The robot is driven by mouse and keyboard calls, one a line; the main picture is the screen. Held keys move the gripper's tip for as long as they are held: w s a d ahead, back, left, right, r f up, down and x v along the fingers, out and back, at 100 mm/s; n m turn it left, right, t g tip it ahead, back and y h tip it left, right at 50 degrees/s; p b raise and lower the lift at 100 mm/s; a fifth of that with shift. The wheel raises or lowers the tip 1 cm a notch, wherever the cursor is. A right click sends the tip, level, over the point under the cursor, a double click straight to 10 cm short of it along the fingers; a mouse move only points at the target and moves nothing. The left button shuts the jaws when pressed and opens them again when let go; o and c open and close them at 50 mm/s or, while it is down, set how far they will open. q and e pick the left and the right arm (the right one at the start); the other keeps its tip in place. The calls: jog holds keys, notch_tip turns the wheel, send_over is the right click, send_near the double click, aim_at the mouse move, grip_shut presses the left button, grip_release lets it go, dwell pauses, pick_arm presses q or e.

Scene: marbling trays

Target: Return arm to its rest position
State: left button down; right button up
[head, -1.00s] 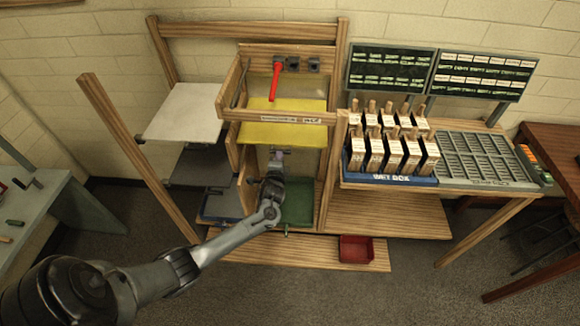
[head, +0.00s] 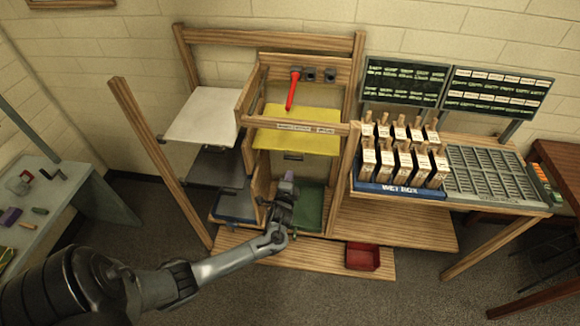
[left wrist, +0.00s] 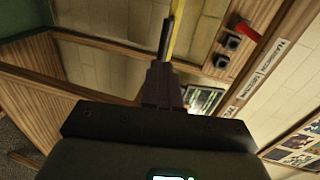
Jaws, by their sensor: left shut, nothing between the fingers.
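My left arm comes in from the lower left of the head view. Its gripper (head: 289,176) is in front of the middle bay of the wooden rack, below the yellow tray (head: 318,138) and by the green tray (head: 311,205). The gripper is shut and empty. In the left wrist view the closed dark fingers (left wrist: 163,86) point up the picture, with nothing between them. Whether they touch the rack cannot be told. My right gripper is not in view.
A white board (head: 203,116) and a grey shelf (head: 217,167) are left of the bay. A blue rack of wooden-handled tools (head: 400,191) stands right. A red bin (head: 362,257) sits low in front. Open floor lies nearer me.

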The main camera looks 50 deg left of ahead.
pick_arm(q)
jog(key=s+d+f, duration=0.3)
jog(key=s+d, duration=0.3)
jog(key=s, duration=0.4)
jog(key=s+d+r+n+g+h, duration=0.1)
jog(key=s+d+r+h, duration=0.15)
jog(key=d, duration=0.45)
jog(key=s+d+r+n+g+h, duration=0.1)
jog(key=s+d+r+g+h, duration=0.1)
jog(key=s+d+h, duration=0.3)
jog(key=s+d+r+n+g+h, duration=0.1)
jog(key=s+d+r+h, duration=0.15)
jog(key=d, duration=0.55)
jog(key=s+d+r+n+g+h, duration=0.1)
jog(key=s+d+r+n+g, duration=0.25)
jog(key=s, duration=0.25)
notch_tip(320, 180, up, 17)
jog(key=p, duration=1.8)
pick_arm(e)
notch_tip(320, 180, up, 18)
pick_arm(q)
notch_tip(320, 180, down, 75)
jog(key=b, duration=7.5)
jog(key=shift+s+n, duration=0.15)
jog(key=shift+n, duration=0.2)
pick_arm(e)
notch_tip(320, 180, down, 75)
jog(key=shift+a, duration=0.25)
